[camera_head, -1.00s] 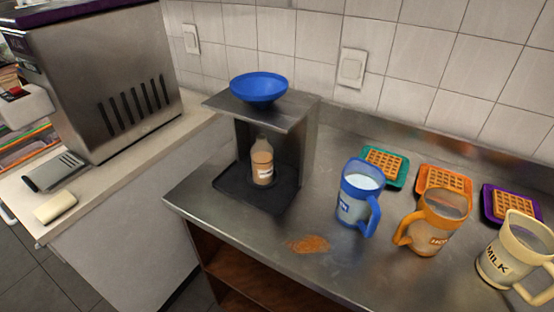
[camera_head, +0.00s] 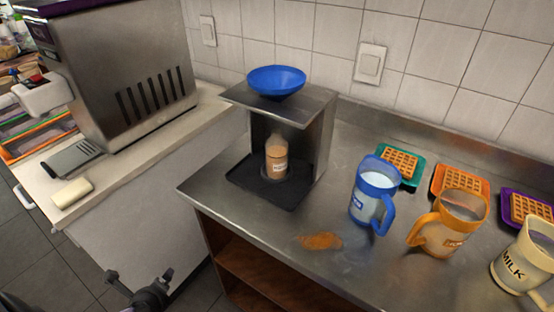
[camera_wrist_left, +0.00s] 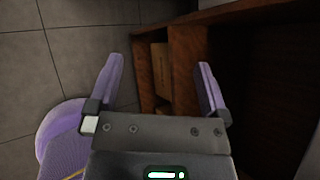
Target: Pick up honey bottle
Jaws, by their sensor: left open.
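A small bottle (camera_head: 277,158) with amber-brown contents and a pale label stands upright on the black tray of the metal stand (camera_head: 323,140). An orange pitcher (camera_head: 440,235) stands on the counter at the right; its label is too small to read surely now. I cannot tell from the labels which one is the honey bottle. My left gripper (camera_head: 146,292) is at the lower left, in front of and below the counter, well away from both. In the left wrist view the gripper (camera_wrist_left: 158,72) has its purple fingers apart with nothing between them. My right gripper is not in view.
A blue bowl (camera_head: 276,82) sits on top of the stand. A blue pitcher (camera_head: 366,195) and a cream MILK pitcher (camera_head: 522,262) flank the orange one. Several waffles on coloured plates (camera_head: 415,182) lie behind. An orange-brown spill (camera_head: 320,241) marks the counter front. Shelves (camera_wrist_left: 250,60) are below.

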